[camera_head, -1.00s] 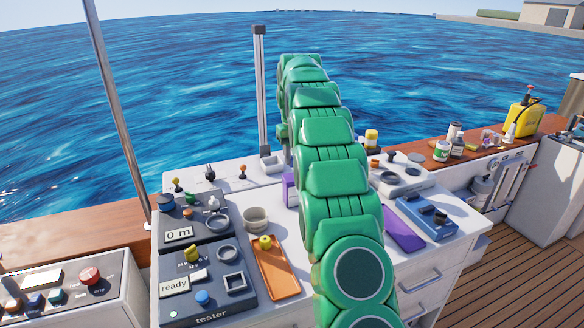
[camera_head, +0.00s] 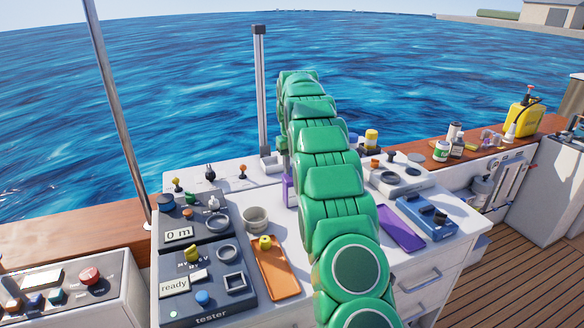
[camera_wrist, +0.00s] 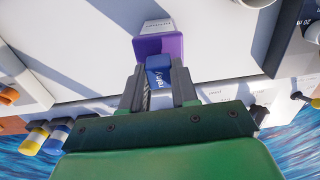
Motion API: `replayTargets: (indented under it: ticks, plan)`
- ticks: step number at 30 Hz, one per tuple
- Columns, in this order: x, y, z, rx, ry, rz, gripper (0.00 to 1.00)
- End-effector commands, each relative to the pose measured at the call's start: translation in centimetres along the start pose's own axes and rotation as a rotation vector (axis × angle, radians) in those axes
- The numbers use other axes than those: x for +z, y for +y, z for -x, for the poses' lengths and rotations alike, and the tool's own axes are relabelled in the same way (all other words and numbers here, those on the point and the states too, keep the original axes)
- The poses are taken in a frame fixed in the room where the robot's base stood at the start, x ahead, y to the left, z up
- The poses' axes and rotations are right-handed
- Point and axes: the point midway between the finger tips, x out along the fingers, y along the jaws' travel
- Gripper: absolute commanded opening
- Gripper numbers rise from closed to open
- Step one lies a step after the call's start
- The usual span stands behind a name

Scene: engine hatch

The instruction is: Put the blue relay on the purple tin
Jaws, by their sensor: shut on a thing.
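My gripper (camera_wrist: 158,84) is shut on the blue relay (camera_wrist: 159,66), a small block with white lettering, in the wrist view. The purple tin (camera_wrist: 172,44) is just beyond the relay, and the relay overlaps its near side in the picture. I cannot tell whether relay and tin touch. In the head view the purple tin (camera_head: 288,191) shows partly, left of my green arm. The gripper and relay are hidden behind the arm there.
A purple tray (camera_head: 400,229) and a blue device (camera_head: 427,216) lie right of my arm. An orange tray (camera_head: 278,270), a beige cup (camera_head: 255,219) and the dark tester panel (camera_head: 205,285) are to the left. A thin post (camera_head: 261,90) stands behind.

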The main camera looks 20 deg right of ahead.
Motion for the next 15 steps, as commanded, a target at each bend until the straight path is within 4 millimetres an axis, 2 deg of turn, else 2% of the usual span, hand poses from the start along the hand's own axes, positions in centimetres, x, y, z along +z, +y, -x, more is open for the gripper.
replayTargets:
  ticks: [3, 14, 15]
  plan:
    - [0.02, 0.03, -0.62, 0.0, 0.0, 0.0, 0.0]
    - [0.01, 0.0, -0.92, 0.0, 0.0, 0.0, 0.0]
    - [0.0, 0.01, -0.91, 0.0, 0.0, 0.0, 0.33]
